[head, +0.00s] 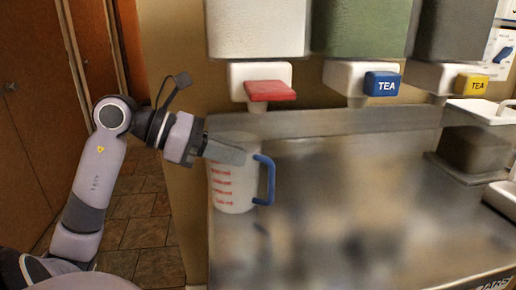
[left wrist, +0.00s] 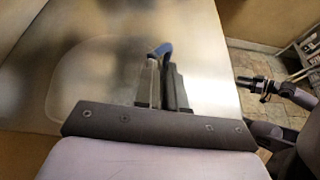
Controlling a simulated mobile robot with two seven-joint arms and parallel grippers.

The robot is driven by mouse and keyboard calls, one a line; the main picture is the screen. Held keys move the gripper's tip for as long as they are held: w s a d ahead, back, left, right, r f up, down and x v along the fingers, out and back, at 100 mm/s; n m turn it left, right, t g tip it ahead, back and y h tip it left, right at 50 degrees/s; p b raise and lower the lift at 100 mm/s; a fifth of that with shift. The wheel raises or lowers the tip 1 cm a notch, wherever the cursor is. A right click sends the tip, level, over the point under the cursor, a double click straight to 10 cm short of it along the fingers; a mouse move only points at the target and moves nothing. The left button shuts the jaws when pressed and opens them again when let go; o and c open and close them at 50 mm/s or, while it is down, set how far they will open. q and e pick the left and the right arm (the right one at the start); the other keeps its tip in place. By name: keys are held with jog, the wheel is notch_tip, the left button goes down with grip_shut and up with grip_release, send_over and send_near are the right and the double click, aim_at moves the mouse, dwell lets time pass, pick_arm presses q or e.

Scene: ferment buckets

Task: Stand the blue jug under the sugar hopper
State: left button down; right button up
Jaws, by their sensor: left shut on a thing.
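The blue jug (head: 232,188) is a translucent measuring jug with red marks and a blue handle. In the head view it is upright at the left end of the metal counter. My left gripper (head: 242,153) is across its upper part, shut on it near the handle. The left wrist view shows my left gripper (left wrist: 164,85) with the blue handle (left wrist: 163,48) at its fingertips and the clear jug body (left wrist: 90,80) to its left. The white hopper (head: 258,28) with a red lever (head: 270,91) is above the jug; no sugar label is readable. Part of my right arm (left wrist: 262,88) seems to show at the right.
A green hopper (head: 360,28) with a blue TEA lever (head: 382,84) and a dark hopper (head: 452,30) with a yellow TEA lever (head: 472,84) stand to the right. The middle of the counter (head: 340,190) is clear.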

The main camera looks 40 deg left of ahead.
aim_at(262, 157)
pick_arm(q)
jog(key=w+d, duration=0.1)
jog(key=w, duration=0.1)
jog(key=w+d+p, duration=0.1)
jog(key=w+d, duration=0.1)
jog(key=shift+d, duration=0.15)
jog(key=shift+f, duration=0.3)
jog(key=shift+f, duration=0.1)
jog(key=c, duration=1.6)
grip_release()
jog(key=shift+s+f, duration=0.1)
jog(key=shift+c, duration=0.2)
jog(key=o, duration=0.4)
jog(key=shift+o, duration=0.2)
